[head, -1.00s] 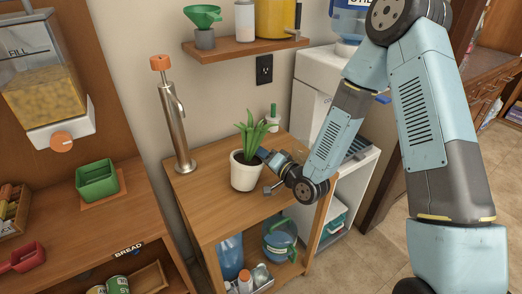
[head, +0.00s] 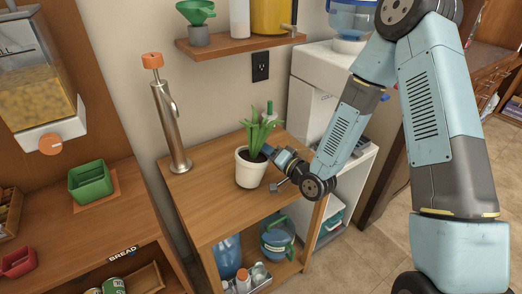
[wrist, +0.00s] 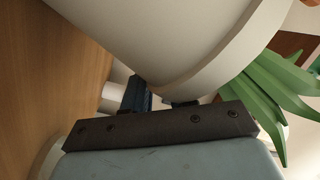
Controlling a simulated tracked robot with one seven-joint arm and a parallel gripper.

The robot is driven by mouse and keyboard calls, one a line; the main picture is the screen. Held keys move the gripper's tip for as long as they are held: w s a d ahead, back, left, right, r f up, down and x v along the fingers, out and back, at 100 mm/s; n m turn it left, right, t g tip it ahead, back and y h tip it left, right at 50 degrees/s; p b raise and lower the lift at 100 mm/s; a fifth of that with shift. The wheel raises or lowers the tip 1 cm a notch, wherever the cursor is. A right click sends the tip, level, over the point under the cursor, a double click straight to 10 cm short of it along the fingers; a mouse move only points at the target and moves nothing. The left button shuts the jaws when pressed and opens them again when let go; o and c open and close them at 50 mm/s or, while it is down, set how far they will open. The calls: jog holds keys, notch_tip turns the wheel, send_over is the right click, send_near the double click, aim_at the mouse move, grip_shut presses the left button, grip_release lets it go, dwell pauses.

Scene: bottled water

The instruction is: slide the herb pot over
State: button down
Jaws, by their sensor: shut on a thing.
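The herb pot (head: 249,172) is a white pot with long green leaves, upright on the wooden counter (head: 205,205). My gripper (head: 270,152) reaches it from the right and is shut on its upper right side, near the rim. In the wrist view the pot's white wall (wrist: 165,35) fills the top, with leaves (wrist: 262,92) at the right. There my gripper's dark fingers (wrist: 158,98) meet the wall below the rim; their tips are partly hidden by the pot.
A steel tap with an orange top (head: 172,125) stands left of the pot. A white dispenser (head: 312,90) stands beyond the counter's right side. Bare counter lies between tap and pot and in front.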

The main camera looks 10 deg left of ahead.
jog(key=shift+w+d+f, duration=0.1)
jog(key=shift+w+d, duration=0.15)
jog(key=shift+w, duration=0.1)
jog(key=c, duration=0.8)
grip_release()
jog(key=shift+c, duration=0.2)
